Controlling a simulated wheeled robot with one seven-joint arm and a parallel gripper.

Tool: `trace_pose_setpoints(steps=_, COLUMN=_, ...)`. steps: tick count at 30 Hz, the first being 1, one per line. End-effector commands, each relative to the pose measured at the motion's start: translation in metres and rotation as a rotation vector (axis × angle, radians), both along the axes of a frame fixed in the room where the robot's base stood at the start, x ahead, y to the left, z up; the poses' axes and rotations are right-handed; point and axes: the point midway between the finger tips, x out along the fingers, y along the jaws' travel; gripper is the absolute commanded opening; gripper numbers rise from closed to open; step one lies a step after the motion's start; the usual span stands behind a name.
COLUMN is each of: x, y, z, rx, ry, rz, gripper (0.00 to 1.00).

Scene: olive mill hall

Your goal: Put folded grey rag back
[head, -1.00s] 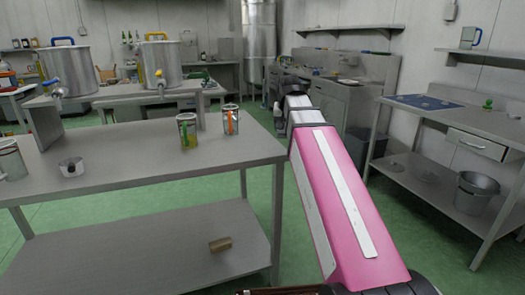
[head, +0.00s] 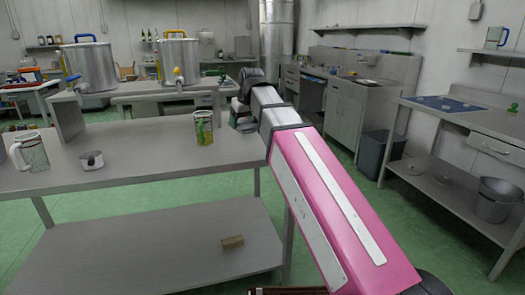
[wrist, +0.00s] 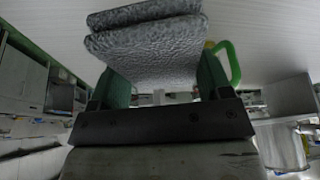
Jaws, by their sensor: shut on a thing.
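The folded grey rag (wrist: 150,50) shows large at the top of the wrist view, a thick, mottled grey pad with a fold. My gripper (wrist: 162,82) is shut on it, with a green finger at each side. In the head view my arm reaches forward, and its far end (head: 245,100) is over the right end of the steel table (head: 120,172).
Two steel pots stand behind.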

Motion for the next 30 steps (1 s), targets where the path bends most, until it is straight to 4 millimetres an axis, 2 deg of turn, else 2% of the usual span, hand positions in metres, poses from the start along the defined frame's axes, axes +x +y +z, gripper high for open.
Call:
trace_pose_setpoints(steps=1, x=-0.002, y=0.011, z=0.001, rx=0.001, ry=-0.002, rz=0.032, gripper=0.50)
trace_pose_setpoints(steps=4, x=-0.005, y=0.023, z=0.002, rx=0.002, ry=-0.004, rz=0.073, gripper=0.50)
trace_pose_setpoints(steps=8, x=-0.003, y=0.021, z=-0.002, rx=0.003, ry=-0.004, rz=0.093, gripper=0.50)
trace_pose_setpoints(steps=22, x=0.038, y=-0.056, z=-0.054, rx=0.002, ry=-0.004, rz=0.091, gripper=0.50)
trace_pose_setpoints(steps=30, x=0.049, y=-0.075, z=-0.067, rx=0.004, ry=-0.006, rz=0.094, gripper=0.50)
